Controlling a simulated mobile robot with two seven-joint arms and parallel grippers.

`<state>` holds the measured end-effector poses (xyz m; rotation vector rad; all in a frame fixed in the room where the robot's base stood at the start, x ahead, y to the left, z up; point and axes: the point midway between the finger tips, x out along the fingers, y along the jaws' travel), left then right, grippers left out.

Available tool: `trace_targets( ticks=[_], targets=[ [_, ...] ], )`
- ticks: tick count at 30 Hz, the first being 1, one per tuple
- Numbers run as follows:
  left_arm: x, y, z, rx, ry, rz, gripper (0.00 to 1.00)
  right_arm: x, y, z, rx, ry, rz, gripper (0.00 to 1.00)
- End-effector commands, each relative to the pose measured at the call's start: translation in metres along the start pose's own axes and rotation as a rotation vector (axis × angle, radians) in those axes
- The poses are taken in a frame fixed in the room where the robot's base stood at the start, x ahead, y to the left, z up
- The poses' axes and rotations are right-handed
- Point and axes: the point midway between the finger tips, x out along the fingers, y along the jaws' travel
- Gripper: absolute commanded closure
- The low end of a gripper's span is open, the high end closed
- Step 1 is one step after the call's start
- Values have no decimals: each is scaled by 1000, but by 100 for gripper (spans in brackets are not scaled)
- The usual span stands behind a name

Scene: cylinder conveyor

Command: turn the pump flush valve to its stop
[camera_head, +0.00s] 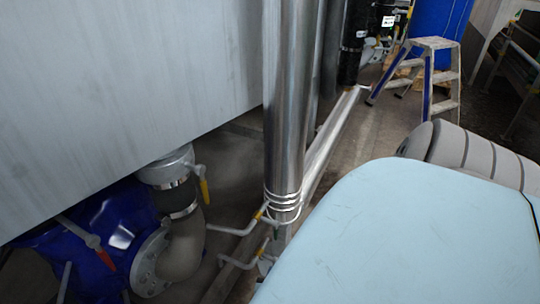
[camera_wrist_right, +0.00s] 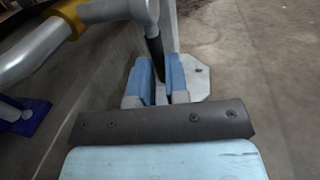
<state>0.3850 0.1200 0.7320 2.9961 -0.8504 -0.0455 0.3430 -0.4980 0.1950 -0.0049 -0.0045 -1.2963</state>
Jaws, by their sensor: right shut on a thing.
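In the right wrist view my right gripper (camera_wrist_right: 162,80) has its two blue finger pads close together on a dark, slim handle (camera_wrist_right: 155,52). The handle runs up from between the pads toward a pale metal body at the top edge. I take it for the valve's lever, but most of the valve is out of view. In the head view, small pipes with yellow (camera_head: 262,212) and green (camera_head: 275,233) handles stand at the foot of the steel column. The right gripper is not visible there, and my light blue arm cover fills the lower right. My left gripper shows in neither view.
A blue pump (camera_head: 115,205) with a red-tipped lever (camera_head: 92,240) and a grey elbow pipe (camera_head: 183,245) stand at lower left. A steel column (camera_head: 288,100) rises in the middle. A step stool (camera_head: 428,75) and blue barrel (camera_head: 440,18) are at the back right.

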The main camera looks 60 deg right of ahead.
Motion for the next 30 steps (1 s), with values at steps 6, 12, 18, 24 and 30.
trace_targets(
  ticks=[6, 12, 18, 24, 30],
  targets=[
    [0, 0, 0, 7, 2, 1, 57, 4, -2, 0, -4, -13, -1, 100],
    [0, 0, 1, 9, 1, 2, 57, 4, -2, 1, -4, -13, -1, 100],
    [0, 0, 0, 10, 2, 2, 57, 4, -2, 0, -4, -12, -1, 60],
    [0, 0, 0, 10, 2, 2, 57, 3, -1, 0, -3, -10, 0, 60],
    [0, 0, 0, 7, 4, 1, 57, 3, -1, 0, -2, -9, 0, 60]
  ],
)
